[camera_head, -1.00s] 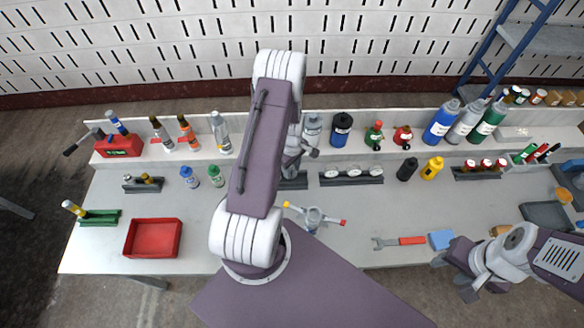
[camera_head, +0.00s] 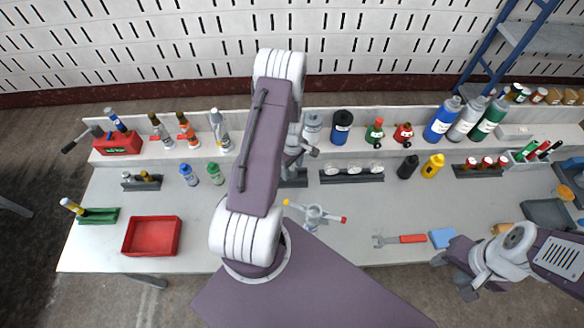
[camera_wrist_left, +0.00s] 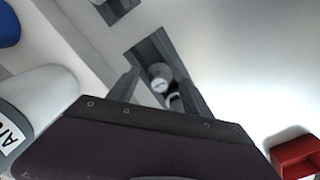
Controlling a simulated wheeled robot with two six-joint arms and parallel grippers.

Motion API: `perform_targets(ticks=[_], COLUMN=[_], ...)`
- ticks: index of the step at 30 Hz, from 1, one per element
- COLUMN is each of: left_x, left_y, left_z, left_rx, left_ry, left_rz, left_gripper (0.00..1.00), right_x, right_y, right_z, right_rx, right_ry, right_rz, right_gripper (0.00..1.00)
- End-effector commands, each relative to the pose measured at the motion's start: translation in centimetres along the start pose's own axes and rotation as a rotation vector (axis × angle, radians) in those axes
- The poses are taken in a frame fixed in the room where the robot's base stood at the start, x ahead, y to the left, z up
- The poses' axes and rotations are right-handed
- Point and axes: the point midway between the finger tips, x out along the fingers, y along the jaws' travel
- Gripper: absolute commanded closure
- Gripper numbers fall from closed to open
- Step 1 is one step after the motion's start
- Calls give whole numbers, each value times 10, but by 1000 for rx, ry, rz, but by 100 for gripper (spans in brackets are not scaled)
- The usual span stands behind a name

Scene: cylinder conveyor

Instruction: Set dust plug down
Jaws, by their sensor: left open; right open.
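A small grey cylinder with a pale round top (camera_wrist_left: 160,78), possibly the dust plug, stands in a dark grey rack (camera_wrist_left: 149,45) in the left wrist view. A second small pale-topped piece (camera_wrist_left: 175,99) shows just below it. My left gripper (camera_wrist_left: 161,90) is open, with one finger on each side of these pieces; I cannot tell whether it touches them. In the head view my left gripper (camera_head: 303,152) is largely hidden behind my arm, above the partly hidden rack (camera_head: 296,180). My right gripper (camera_head: 454,277) is open and empty near the table's front right edge.
A rack with white round-topped pieces (camera_head: 351,175) stands to the right. A fitting with red and yellow ends (camera_head: 313,216), a red-handled wrench (camera_head: 400,240) and a blue block (camera_head: 442,238) lie nearer. A red tray (camera_head: 152,252) is at left. Bottles line the back shelf.

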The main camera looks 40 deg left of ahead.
Motion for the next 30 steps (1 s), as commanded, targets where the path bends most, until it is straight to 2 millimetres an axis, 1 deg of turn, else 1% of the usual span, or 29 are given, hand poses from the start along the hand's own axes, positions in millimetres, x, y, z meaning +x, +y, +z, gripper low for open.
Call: perform_targets(ticks=[2,5,7,12,15,18,21,26,28,29,30], left_x=[-3,-18,-27,-73,-98,-116,-127,-133,-138,-144,-155], left_y=[0,0,2,2,1,1,0,0,0,0,-2], left_z=[0,0,-1,-1,-1,0,0,0,9,19,39], left_rx=[0,0,0,0,0,0,0,1,60,130,268], left_ry=[0,1,3,4,3,2,1,0,2,4,9], left_rz=[0,1,4,7,6,3,2,0,5,10,21], left_gripper=[42,42,42,42,42,42,42,42,42,42,42], right_x=[-2,-15,-7,-3,-1,-1,0,0,-1,-1,-1], right_y=[0,0,0,0,0,0,0,0,0,0,0], right_z=[0,-2,-1,0,0,0,0,0,0,0,0], right_rx=[0,0,0,0,0,0,0,0,0,0,0], right_ry=[0,0,1,0,0,0,0,0,0,0,0], right_rz=[0,0,0,0,0,0,0,0,0,0,0], right_gripper=[54,54,54,54,54,54,54,54,54,54,54])
